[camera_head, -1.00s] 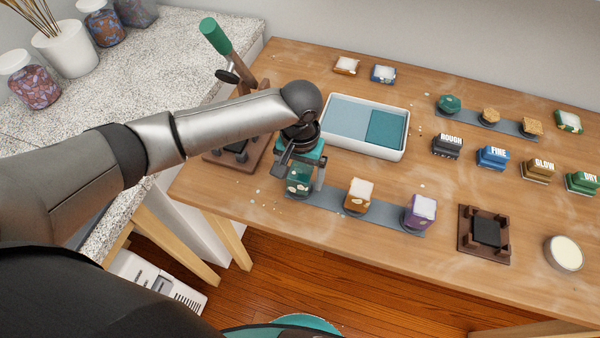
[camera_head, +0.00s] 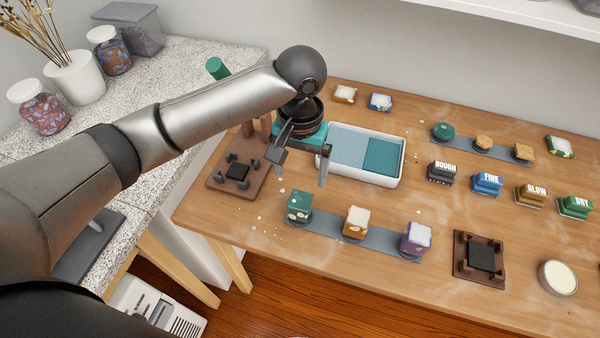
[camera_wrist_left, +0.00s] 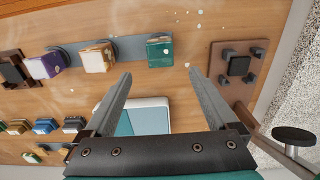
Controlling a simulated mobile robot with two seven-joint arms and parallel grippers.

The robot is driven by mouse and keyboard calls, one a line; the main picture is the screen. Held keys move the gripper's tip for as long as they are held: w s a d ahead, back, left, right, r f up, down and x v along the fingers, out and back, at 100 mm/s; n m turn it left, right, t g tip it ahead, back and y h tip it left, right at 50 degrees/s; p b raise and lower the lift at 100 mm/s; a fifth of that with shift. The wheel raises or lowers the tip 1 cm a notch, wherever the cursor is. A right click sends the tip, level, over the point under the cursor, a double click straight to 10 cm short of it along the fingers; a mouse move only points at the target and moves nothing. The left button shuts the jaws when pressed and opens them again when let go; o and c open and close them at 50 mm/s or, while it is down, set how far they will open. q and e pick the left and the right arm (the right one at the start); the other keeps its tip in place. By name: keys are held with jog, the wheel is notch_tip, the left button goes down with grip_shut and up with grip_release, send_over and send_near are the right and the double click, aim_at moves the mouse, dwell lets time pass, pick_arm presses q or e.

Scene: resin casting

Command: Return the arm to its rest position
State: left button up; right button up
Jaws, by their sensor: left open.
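My left gripper (camera_head: 302,166) is open and empty, held above the wooden table (camera_head: 228,207) at the end of my raised left arm. In the left wrist view, its two fingers (camera_wrist_left: 160,76) are spread with nothing between them. A teal block (camera_head: 299,205) stands below it in the head view, apart from the fingers, on the left end of a grey-blue strip (camera_head: 329,219). An orange-and-white block (camera_head: 356,221) and a purple block (camera_head: 416,239) stand on the same strip. The teal block also shows in the left wrist view (camera_wrist_left: 160,52). My right gripper is not in view.
A white tray with blue panels (camera_head: 402,155) lies right of the gripper. Labelled blocks, including ROUGH (camera_head: 441,173), and a dark-padded holder (camera_head: 481,257) are farther right.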

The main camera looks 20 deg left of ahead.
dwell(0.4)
pick_arm(q)
jog(key=s+d+f+m+t+h, duration=0.25)
jog(key=s+d+f, duration=0.25)
jog(key=s+d, duration=0.25)
jog(key=s+a+f+t+y, duration=0.1)
jog(key=s+a+f+y, duration=0.15)
jog(key=s+a, duration=0.9)
notch_tip(320, 180, down, 24)
jog(key=a+g+b, duration=0.1)
jog(key=b, duration=0.1)
jog(key=s+a+f+g+b, duration=0.1)
jog(key=s+a+f, duration=0.1)
jog(key=s+f, duration=1.3)
jog(key=shift+s+a+b, duration=0.25)
jog(key=shift+a+b, duration=0.05)
jog(key=shift+b, duration=0.05)
jog(key=shift+n+g, duration=0.25)
